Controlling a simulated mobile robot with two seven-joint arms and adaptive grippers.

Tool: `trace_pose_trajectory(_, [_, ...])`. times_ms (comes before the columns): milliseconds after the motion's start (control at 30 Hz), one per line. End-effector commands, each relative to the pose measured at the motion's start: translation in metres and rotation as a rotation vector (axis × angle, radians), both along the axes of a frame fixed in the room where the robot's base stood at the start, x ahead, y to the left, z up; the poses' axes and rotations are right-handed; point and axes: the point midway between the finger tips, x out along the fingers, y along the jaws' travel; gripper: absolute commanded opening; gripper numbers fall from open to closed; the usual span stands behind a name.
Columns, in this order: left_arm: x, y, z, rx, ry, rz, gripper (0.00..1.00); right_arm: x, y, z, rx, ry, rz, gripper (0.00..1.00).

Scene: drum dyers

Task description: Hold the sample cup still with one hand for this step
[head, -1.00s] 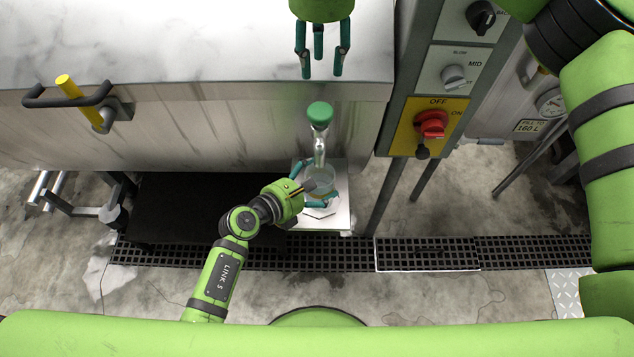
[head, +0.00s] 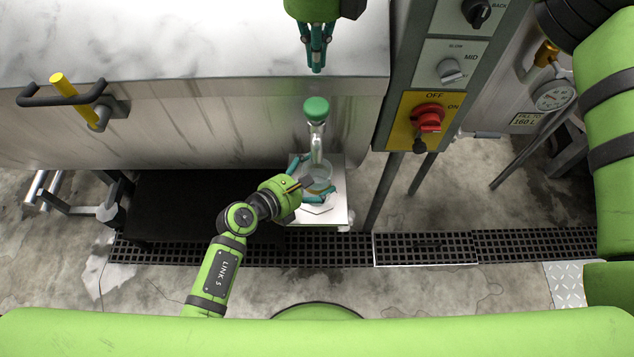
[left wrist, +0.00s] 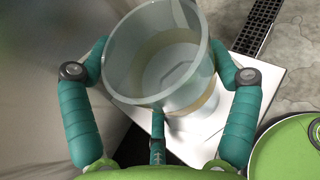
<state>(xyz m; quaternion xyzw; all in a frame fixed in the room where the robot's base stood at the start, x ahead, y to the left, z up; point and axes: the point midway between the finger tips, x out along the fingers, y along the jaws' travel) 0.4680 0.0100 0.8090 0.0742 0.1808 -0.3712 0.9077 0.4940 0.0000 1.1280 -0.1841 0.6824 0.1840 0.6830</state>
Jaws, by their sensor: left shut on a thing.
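The sample cup (head: 321,172) is a clear, see-through cup under the metal tap (head: 316,140) with a green knob. My left gripper (head: 312,186) is shut around it, low in front of the steel vat. In the left wrist view the cup (left wrist: 155,60) stands between the teal fingers of my left gripper (left wrist: 160,95), its rim open towards the camera. A yellowish band shows through its wall; I cannot tell whether it is liquid. My right gripper (head: 317,68) hangs empty above the tap, fingers close together; whether they are fully shut is unclear.
A white plate (head: 335,213) lies below the cup. The steel vat (head: 230,130) fills the back. A control panel (head: 425,105) with a red switch stands to the right. A yellow-and-black handle (head: 70,95) juts out at left. A floor grating (head: 330,253) runs in front.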

Motion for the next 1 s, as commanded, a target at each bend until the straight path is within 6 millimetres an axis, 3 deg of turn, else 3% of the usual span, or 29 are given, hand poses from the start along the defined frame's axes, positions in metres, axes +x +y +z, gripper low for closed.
trace_pose_trajectory(500, [0.0,0.0,0.0,0.001,0.001,0.0,0.53,0.0,-0.001,-0.055,-0.001,0.002,-0.005,0.0])
trace_pose_trajectory(1000, [0.0,0.0,-0.001,0.001,0.001,0.0,0.53,0.0,0.0,-0.064,-0.001,0.001,-0.003,0.0])
